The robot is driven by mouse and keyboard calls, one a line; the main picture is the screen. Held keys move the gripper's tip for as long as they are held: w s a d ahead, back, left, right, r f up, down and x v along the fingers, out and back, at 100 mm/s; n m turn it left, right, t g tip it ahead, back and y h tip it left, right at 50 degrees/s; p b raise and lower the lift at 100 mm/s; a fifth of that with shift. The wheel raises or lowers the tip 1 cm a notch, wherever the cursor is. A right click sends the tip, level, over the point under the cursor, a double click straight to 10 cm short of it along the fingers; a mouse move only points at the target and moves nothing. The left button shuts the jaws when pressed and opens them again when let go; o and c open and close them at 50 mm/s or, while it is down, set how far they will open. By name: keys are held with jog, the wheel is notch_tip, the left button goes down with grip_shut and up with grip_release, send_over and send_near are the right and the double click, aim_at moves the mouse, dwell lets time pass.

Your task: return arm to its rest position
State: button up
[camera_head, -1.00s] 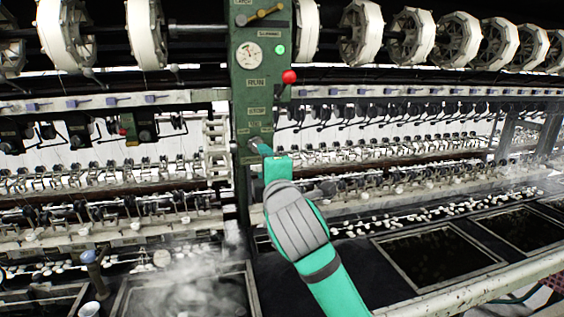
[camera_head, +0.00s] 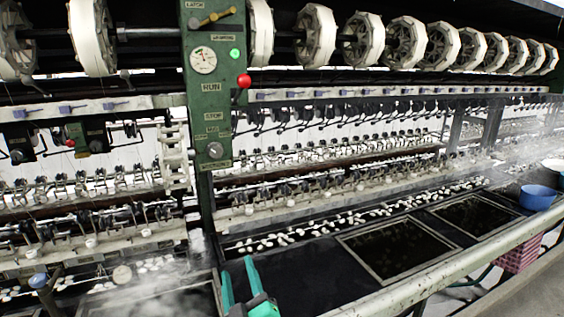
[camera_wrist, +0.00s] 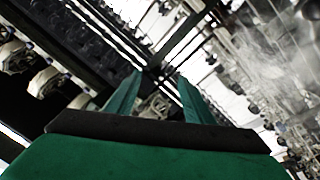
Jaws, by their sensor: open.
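My gripper (camera_head: 238,284) shows at the bottom of the head view, below the green control panel (camera_head: 213,110) and over the dark bench top. Its two teal fingers point up and stand apart with nothing between them. In the wrist view the open fingers (camera_wrist: 160,98) also show, tilted toward the machine, with an empty gap. The rest of my arm is out of the head view. The panel's knob (camera_head: 214,150), red ball (camera_head: 243,81) and green light (camera_head: 235,54) are clear of my gripper.
Dark basins (camera_head: 400,250) lie to the right, behind a metal front rail (camera_head: 420,287). A blue bowl (camera_head: 537,197) stands at the far right. A steaming basin and a blue-topped handle (camera_head: 38,281) are at the lower left. White reels (camera_head: 316,35) line the top.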

jog(key=s+d+f+m+g+h, duration=0.15)
jog(key=s+f+m, duration=0.25)
jog(key=s+f, duration=0.65)
jog(key=s+d+f+m+t+h, duration=0.1)
jog(key=s+d+f+m+h, duration=0.25)
jog(key=s+f, duration=0.7)
jog(key=s+d+f+m+g, duration=0.1)
jog(key=s+d, duration=0.1)
jog(key=s, duration=1)
jog(key=s+d+f+m+g+h, duration=0.1)
jog(key=s+d+f, duration=0.1)
jog(key=s, duration=1)
jog(key=shift+d+f+m+g, duration=0.3)
jog(key=shift+d+m+g, duration=0.05)
jog(key=shift+d, duration=0.5)
jog(key=shift+s, duration=0.1)
